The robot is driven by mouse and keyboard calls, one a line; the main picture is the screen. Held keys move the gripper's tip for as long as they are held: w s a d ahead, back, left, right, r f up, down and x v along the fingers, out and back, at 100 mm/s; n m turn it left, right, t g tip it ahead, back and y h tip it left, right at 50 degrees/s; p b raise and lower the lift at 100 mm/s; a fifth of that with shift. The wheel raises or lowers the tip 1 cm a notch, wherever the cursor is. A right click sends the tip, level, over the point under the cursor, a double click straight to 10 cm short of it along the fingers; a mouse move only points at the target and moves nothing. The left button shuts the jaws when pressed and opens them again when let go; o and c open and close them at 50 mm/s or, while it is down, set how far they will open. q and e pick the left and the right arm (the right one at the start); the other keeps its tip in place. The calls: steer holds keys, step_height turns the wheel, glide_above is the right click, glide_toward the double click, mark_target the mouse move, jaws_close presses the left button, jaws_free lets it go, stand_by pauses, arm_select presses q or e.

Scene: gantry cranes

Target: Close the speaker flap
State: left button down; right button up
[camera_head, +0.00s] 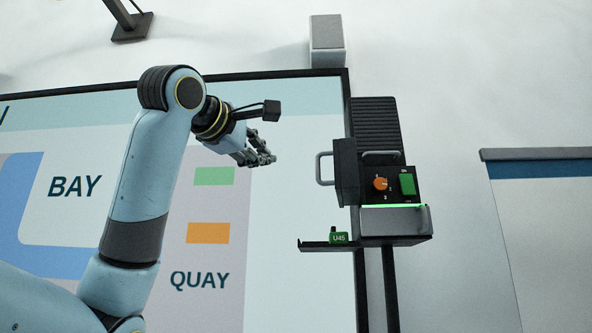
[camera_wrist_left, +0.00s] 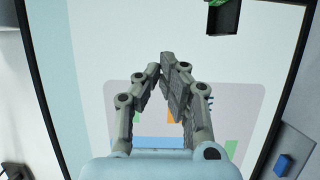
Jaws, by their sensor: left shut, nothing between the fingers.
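The wall unit has a black ribbed housing (camera_head: 376,124) and, below it, a control panel with an orange knob (camera_head: 380,184) and a green switch (camera_head: 407,184). A dark flap (camera_head: 347,171) with a silver handle (camera_head: 322,168) stands out at the panel's left side, swung open. My left gripper (camera_head: 268,160) is to the left of the flap, apart from it, in front of the whiteboard. Its fingers are shut and empty; in the left wrist view the fingertips (camera_wrist_left: 166,62) meet. The flap cannot be made out in the wrist view. My right gripper is not in view.
A small black shelf (camera_head: 318,246) with a green U45 tag (camera_head: 339,238) juts left below the flap. The whiteboard (camera_head: 290,200) lies behind my left arm. A grey box (camera_head: 327,40) is above the unit. Free room lies between gripper and handle.

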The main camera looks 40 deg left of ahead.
arm_select(q)
steer(key=w+d+p, duration=0.2)
steer(key=w+p, duration=0.3)
steer(key=w, duration=0.4)
steer(key=shift+w+d, duration=0.15)
steer(key=shift+d, duration=0.25)
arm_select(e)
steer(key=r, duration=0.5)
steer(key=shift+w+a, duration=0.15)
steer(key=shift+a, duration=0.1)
arm_select(q)
steer(key=shift+f, duration=0.15)
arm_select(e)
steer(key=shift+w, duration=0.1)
